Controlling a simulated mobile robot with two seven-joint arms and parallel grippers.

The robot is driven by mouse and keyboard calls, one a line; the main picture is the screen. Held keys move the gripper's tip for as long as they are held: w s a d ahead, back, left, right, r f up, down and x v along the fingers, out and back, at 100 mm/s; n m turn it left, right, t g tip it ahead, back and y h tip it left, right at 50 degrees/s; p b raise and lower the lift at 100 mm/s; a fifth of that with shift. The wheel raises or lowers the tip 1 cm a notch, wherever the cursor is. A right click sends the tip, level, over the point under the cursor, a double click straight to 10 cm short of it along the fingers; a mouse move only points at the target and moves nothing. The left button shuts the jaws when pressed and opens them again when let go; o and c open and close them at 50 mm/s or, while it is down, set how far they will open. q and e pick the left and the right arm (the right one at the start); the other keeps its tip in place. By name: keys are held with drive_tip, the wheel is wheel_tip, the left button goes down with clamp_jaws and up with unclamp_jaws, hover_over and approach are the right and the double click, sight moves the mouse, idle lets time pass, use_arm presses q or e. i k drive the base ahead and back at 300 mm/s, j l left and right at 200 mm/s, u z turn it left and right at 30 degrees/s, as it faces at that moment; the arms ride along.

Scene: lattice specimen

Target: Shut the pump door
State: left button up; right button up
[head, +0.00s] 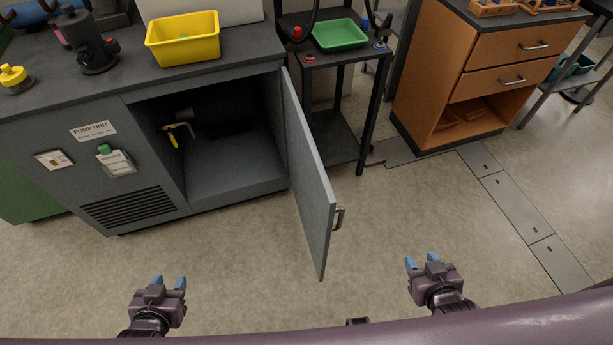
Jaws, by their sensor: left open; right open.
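The grey pump door (306,170) is hinged at the right side of the pump unit's opening and stands wide open, pointing out toward me. Its metal handle (339,217) is on the right-hand face near the free edge. The grey pump cabinet (60,128) carries a "PUMP UNIT" label, and its dark inside holds a pipe with a yellow lever (172,134). My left gripper (169,281) is open and empty, low in front of the cabinet, left of the door. My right gripper (422,260) is open and empty, to the right of the door and apart from the handle.
A yellow tray (183,38) and a dark microscope-like device (92,48) stand on the cabinet's top. A black cart (335,142) with a green tray (340,35) stands right of the door. A wooden drawer cabinet (470,75) is further right. The floor in front is clear.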

sight(315, 198)
drive_tip(key=i+l+u, duration=0.2)
drive_tip(key=l, duration=0.2)
drive_tip(key=l+u, duration=0.2)
drive_tip(key=l, duration=0.25)
drive_tip(key=i+l+u, duration=0.1)
drive_tip(key=l+u, duration=0.2)
drive_tip(key=l, duration=0.25)
drive_tip(key=l+u, duration=0.25)
drive_tip(key=l, duration=0.25)
